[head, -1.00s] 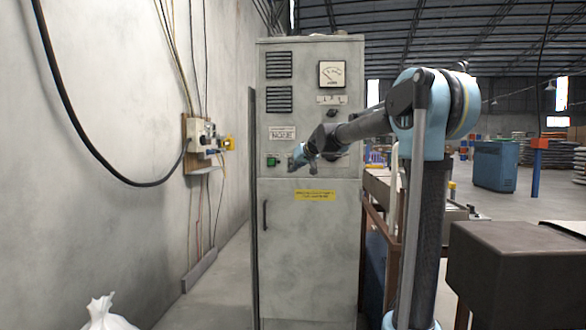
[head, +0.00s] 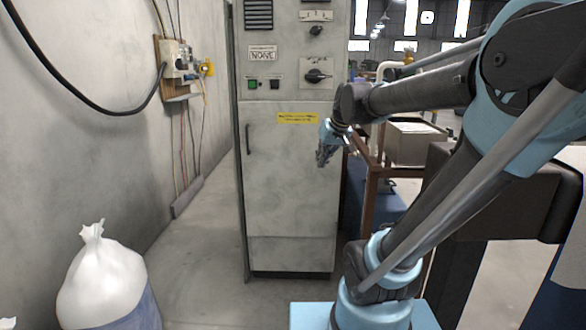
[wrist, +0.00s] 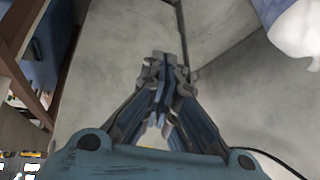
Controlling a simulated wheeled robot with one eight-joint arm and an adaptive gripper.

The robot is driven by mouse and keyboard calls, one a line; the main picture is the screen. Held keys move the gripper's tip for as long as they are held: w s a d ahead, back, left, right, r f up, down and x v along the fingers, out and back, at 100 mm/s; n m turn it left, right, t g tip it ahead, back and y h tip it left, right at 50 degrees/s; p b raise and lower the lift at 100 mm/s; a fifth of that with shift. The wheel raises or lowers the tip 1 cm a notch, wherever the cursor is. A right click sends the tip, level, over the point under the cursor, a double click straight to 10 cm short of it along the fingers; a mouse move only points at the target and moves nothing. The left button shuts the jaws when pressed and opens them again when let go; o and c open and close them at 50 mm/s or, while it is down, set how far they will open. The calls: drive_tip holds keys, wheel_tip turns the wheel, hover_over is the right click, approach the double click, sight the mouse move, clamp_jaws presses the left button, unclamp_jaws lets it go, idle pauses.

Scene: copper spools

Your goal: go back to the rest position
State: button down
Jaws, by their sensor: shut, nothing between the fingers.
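My gripper (head: 323,155) hangs in front of the right part of the grey control cabinet (head: 290,185) in the head view, below the level of its rotary switch (head: 318,76). It points downward and looks empty. In the wrist view the fingers of my gripper (wrist: 158,62) are together, with nothing between them.
A tied white sack (head: 104,275) stands on the floor at the left. A wall box (head: 176,62) with cables hangs on the left wall. A brown-framed table (head: 372,185) stands right of the cabinet. Floor between sack and cabinet is clear.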

drive_tip(key=s+d+f+m+g+h, duration=0.1)
drive_tip(key=s+d+f, duration=0.3)
drive_tip(key=s+f, duration=0.5)
drive_tip(key=s+d+f+m+g+h, duration=0.1)
drive_tip(key=s+d+f+g+h, duration=0.1)
drive_tip(key=s+d+f, duration=0.3)
drive_tip(key=s+f, duration=0.4)
drive_tip(key=s, duration=0.3)
drive_tip(key=shift+d+m, duration=0.25)
drive_tip(key=shift+m, duration=0.05)
drive_tip(key=shift+w+f, duration=0.15)
drive_tip(key=shift+w, duration=0.35)
drive_tip(key=c, duration=2.3)
unclamp_jaws()
